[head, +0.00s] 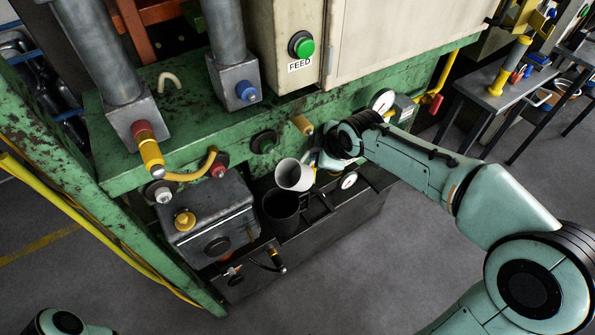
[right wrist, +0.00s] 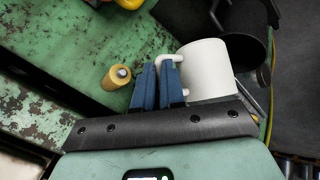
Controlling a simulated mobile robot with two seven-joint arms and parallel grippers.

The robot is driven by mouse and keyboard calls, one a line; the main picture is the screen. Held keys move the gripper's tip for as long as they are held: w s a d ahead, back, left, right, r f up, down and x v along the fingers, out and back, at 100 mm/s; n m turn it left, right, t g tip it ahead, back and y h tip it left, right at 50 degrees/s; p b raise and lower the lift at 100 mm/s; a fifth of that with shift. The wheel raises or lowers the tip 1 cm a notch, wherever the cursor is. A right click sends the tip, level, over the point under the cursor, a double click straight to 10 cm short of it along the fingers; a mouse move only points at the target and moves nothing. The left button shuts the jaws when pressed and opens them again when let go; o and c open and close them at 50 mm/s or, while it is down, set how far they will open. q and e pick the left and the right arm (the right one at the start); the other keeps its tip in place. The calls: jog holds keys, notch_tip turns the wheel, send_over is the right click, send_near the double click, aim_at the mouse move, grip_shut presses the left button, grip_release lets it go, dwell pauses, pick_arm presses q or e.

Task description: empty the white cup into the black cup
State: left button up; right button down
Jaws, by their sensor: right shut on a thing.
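The white cup (head: 294,176) is in the head view, just above and behind the black cup (head: 281,213). My right gripper (head: 314,160) is shut on the white cup's handle, at the cup's right side. In the right wrist view the blue fingers (right wrist: 159,88) close on the handle of the white cup (right wrist: 208,72). The black cup (right wrist: 246,48) shows beyond it there. I cannot tell the white cup's exact tilt, nor what is in either cup. My left gripper is out of view; only part of my left arm shows at the lower left.
The black cup stands on a dark ledge (head: 335,208) in front of a green machine (head: 180,150). A grey box with a yellow knob (head: 184,220) stands left of the cup. A gauge (head: 349,180) is to the right. A tan peg (right wrist: 117,76) sits near my right fingers.

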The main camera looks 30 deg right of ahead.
jog(key=shift+s+f, duration=0.1)
pick_arm(q)
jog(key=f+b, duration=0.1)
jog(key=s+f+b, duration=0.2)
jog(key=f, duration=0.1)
jog(key=shift+b, duration=0.35)
pick_arm(e)
jog(key=f+y, duration=0.1)
jog(key=y, duration=0.1)
jog(key=d+f+m+y, duration=0.1)
jog(key=f+y, duration=0.1)
jog(key=shift+d+f+m+g, duration=0.2)
jog(key=shift+f+m+g, duration=0.05)
jog(key=shift+m+g, duration=0.05)
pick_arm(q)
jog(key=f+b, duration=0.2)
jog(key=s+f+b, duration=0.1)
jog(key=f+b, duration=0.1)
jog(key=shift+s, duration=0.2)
pick_arm(e)
notch_tip(320, 180, down, 2)
jog(key=y, duration=0.2)
jog(key=shift+a+f+m+y, duration=0.1)
jog(key=shift+f+m+y, duration=0.1)
jog(key=shift+m+y, duration=0.15)
